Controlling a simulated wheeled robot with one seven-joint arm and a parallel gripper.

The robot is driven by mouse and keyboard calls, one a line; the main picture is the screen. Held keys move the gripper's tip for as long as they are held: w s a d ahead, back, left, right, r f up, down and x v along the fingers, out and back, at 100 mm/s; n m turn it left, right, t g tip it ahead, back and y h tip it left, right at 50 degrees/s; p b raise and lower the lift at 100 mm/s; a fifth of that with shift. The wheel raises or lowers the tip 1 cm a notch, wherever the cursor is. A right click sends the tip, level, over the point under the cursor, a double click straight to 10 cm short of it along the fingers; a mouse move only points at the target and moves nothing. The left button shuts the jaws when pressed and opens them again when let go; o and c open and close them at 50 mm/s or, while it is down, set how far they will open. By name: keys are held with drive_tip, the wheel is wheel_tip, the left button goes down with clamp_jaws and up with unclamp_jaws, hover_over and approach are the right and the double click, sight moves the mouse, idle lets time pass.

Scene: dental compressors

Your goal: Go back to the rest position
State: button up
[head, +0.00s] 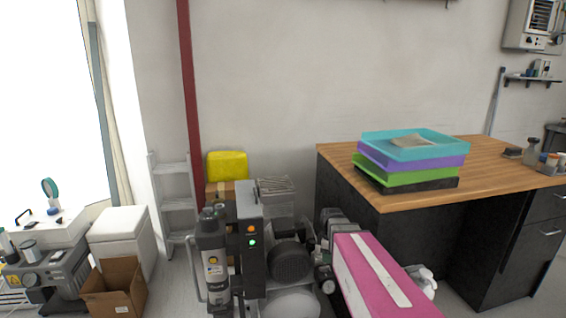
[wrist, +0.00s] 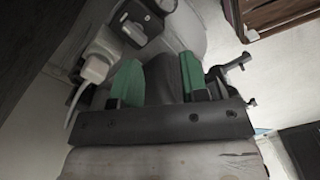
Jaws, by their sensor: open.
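My gripper (wrist: 160,82) shows in the wrist view, with its two green-padded fingers apart. No object is seen held between them. I cannot tell whether the fingers touch any of this. My gripper does not show in the head view. There, a compressor (head: 250,250) with a grey panel and lit green and orange lamps stands at lower middle.
A magenta box (head: 365,280) with a pale strip is at lower right of the compressor. A wooden-topped bench (head: 480,165) holds stacked coloured trays (head: 415,145). A cardboard box (head: 113,290), white bin (head: 122,235) and step ladder (head: 175,200) stand left. A yellow container (head: 228,165) is behind.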

drive_tip(key=s+m, duration=1)
drive_tip(key=m, duration=0.4)
